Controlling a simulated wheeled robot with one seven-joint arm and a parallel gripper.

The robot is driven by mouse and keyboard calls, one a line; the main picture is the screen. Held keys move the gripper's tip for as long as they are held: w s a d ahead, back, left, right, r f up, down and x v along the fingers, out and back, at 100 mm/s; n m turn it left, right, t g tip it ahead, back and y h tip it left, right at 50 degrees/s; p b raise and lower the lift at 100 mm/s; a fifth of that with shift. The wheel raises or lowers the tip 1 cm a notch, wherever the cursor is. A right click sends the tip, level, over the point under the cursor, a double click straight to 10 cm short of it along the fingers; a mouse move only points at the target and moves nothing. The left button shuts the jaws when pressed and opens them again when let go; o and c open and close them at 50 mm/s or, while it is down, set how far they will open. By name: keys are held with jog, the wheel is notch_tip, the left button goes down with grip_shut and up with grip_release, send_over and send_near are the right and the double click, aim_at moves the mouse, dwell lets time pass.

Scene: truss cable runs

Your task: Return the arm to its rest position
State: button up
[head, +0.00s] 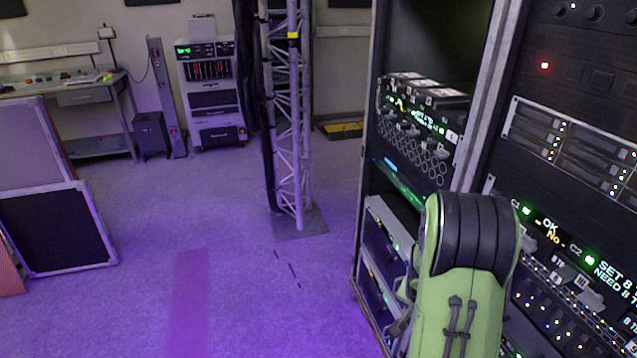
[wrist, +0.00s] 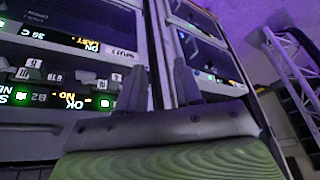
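My gripper (wrist: 158,68) shows in the wrist view with its two dark fingers apart. The rack edge shows through the gap between them, and nothing is held. The fingers point toward the front of an equipment rack (wrist: 70,22) with lit displays and small white tags. In the head view my green and black arm (head: 462,300) is at the lower right, bent in front of the racks. The gripper's fingers cannot be made out clearly there.
The right rack (head: 575,150) and the left rack (head: 366,150) stand close beside my arm. A truss column (head: 290,130) on a base plate rises at the centre. A workbench (head: 70,97), grey cabinet (head: 212,100) and dark-panelled case (head: 55,230) are at left. The purple-lit floor between is open.

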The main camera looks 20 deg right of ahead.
jog(key=a+r+n+t, duration=0.1)
jog(key=a+r+n, duration=0.2)
jog(key=a+r, duration=0.75)
jog(key=s+a+r+n+t+y+p, duration=0.1)
jog(key=s+a+r+n+y, duration=0.2)
jog(key=s+a+r+n, duration=0.5)
jog(key=s+a+r, duration=0.4)
jog(key=s+a, duration=0.3)
jog(key=shift+r+t+y+p, duration=0.3)
jog(key=shift+p, duration=0.05)
jog(key=shift+s, duration=0.1)
